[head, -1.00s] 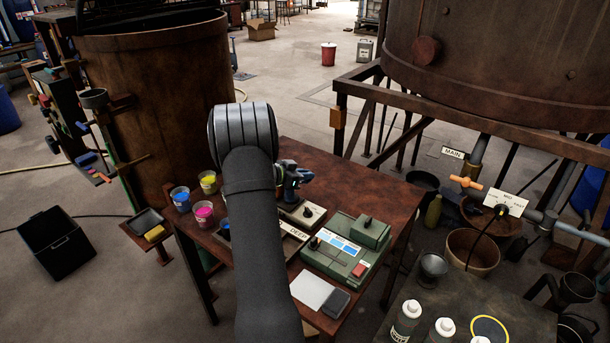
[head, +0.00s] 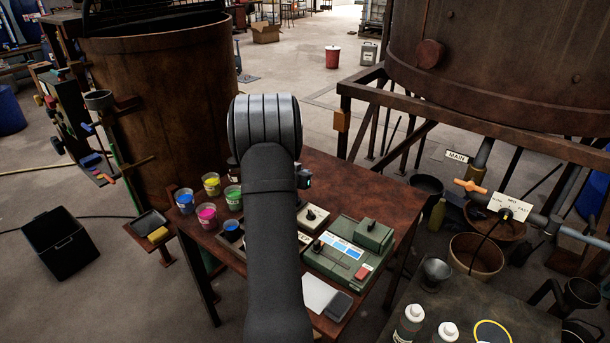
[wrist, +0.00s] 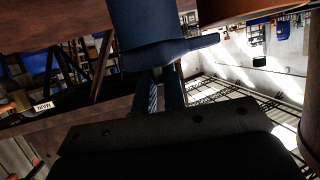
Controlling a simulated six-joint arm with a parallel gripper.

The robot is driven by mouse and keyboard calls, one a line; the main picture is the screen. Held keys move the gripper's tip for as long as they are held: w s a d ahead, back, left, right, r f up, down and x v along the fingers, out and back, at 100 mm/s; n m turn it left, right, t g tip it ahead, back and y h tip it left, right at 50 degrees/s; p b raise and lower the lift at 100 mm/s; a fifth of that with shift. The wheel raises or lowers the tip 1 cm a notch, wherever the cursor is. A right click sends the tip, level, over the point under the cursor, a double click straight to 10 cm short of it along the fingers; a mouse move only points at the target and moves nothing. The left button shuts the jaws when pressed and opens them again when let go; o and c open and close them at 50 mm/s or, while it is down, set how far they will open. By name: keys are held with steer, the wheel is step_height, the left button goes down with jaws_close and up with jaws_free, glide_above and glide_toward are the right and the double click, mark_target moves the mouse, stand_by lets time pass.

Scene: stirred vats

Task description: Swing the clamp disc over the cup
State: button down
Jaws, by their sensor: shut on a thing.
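My gripper is mostly hidden behind my arm in the head view; only a dark edge with a small teal light (head: 304,179) shows to the right of it. In the wrist view my gripper (wrist: 163,84) is shut on a dark blue part (wrist: 160,30), which has a stub reaching right. I cannot tell whether this is the clamp disc. Cups of blue (head: 184,200), yellow (head: 212,184), pink (head: 207,215) and green (head: 234,198) stand at the table's left side. A dark holder with blue inside (head: 231,228) sits beside my arm. I cannot tell which cup is meant.
A green-grey control box (head: 345,250) and a small box with a black knob (head: 313,215) stand on the rusty table (head: 390,190). A large vat (head: 165,110) stands behind left. A second table (head: 520,310) with bottles is at front right.

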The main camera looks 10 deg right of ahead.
steer(key=shift+w+a+n+t+y, duration=0.15)
steer(key=shift+a+n+t+y, duration=0.15)
steer(key=shift+n+y, duration=0.3)
steer(key=shift+w+a+n+t+y, duration=0.15)
steer(key=shift+n+t+y, duration=0.15)
steer(key=shift+n+y, duration=0.25)
steer(key=shift+a+y, duration=0.15)
steer(key=shift+y, duration=0.2)
steer(key=c, duration=1.5)
jaws_free()
steer(key=shift+r, duration=0.1)
steer(key=v, duration=1.7)
steer(key=shift+s, duration=0.2)
